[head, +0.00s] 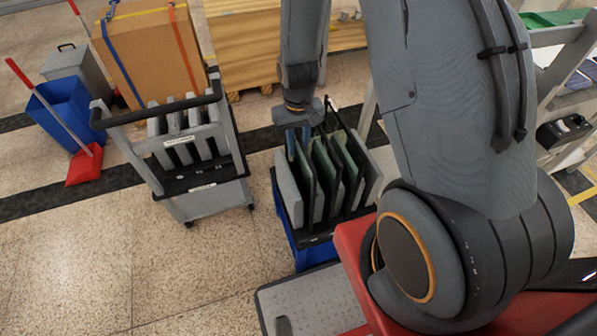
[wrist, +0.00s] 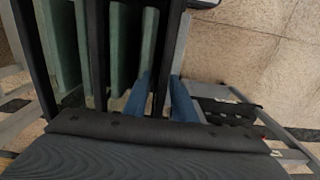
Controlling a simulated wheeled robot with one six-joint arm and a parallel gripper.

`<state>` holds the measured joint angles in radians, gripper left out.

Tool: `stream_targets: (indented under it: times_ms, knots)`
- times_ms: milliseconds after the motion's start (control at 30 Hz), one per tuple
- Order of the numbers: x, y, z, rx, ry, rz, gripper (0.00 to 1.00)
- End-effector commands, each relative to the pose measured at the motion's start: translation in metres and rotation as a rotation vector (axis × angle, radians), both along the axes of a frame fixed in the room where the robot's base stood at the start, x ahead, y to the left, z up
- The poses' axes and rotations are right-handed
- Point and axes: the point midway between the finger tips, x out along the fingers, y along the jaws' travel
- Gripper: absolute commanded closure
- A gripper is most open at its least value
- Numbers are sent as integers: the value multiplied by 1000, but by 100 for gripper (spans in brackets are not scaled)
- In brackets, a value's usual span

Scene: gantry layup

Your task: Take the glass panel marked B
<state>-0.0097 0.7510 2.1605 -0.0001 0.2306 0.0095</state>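A dark rack (head: 317,238) on a blue base holds several upright panels, some pale green and glassy, such as one panel (head: 327,172), with dark dividers between them. The wrist view shows green panels (wrist: 124,45) and a narrow one (wrist: 148,40) at the slots. No letter B is readable on any panel. My gripper (head: 298,145) is low over the rack's far left part. In the wrist view its blue fingers (wrist: 160,98) are apart, with a dark upright divider (wrist: 170,50) between them. Whether they touch anything is unclear. Their lower ends are partly hidden.
A grey cart (head: 205,195) with slotted grey holders stands left of the rack. Behind are a strapped cardboard box (head: 150,50) and a blue bin (head: 62,110). A grey shelf frame (head: 565,80) is at right. The floor at lower left is clear.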

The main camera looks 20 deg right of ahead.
Motion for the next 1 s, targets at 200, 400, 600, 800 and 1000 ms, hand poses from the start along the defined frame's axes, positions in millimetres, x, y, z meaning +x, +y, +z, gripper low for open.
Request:
stream_targets:
  times_ms: [200,400,600,800,1000]
  knots:
    - [0,0,-17,0,0,0,76]
    - [0,0,-18,0,-1,0,76]
    - [0,0,-18,0,-1,0,99]
    - [0,0,-18,0,0,0,100]
    - [0,0,-18,0,0,0,100]
